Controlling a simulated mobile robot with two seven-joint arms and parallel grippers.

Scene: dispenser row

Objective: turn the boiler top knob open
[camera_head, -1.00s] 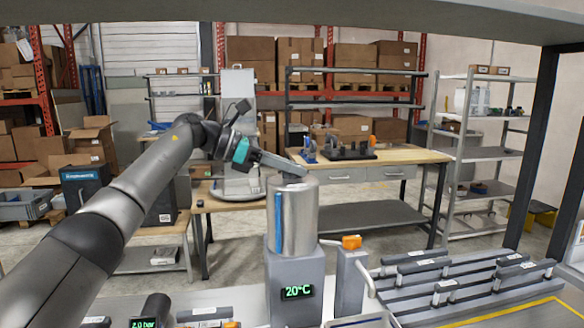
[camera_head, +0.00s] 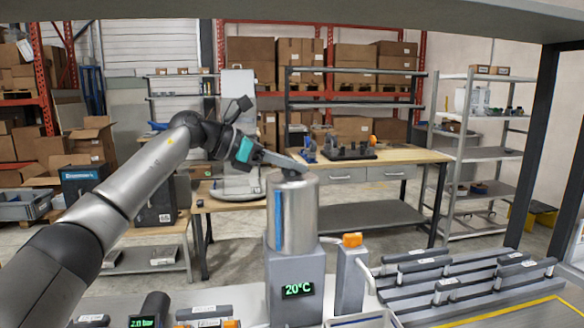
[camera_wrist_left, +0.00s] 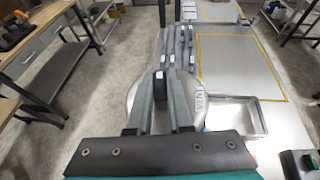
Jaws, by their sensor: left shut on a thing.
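The boiler is a shiny steel cylinder (camera_head: 296,215) on a grey base (camera_head: 296,268) with a green 20°C display. My left gripper (camera_head: 297,168) reaches in from the left at the boiler's top and is shut on the top knob. The wrist view shows the dark boiler top knob (camera_wrist_left: 160,88) between the two grey fingers of my left gripper (camera_wrist_left: 160,100). The boiler's round lid (camera_wrist_left: 199,112) shows beside the fingers, with lettering too small to read surely. The fingers mostly hide the knob in the head view. My right gripper is out of view.
An orange-topped grey post (camera_head: 351,270) stands close right of the boiler. Grey rails (camera_head: 455,275) lie further right, and a metal tray (camera_wrist_left: 237,115) sits near the boiler. A dark cylinder with a bar display (camera_head: 150,312) is at front left. A wooden workbench (camera_head: 400,157) stands behind.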

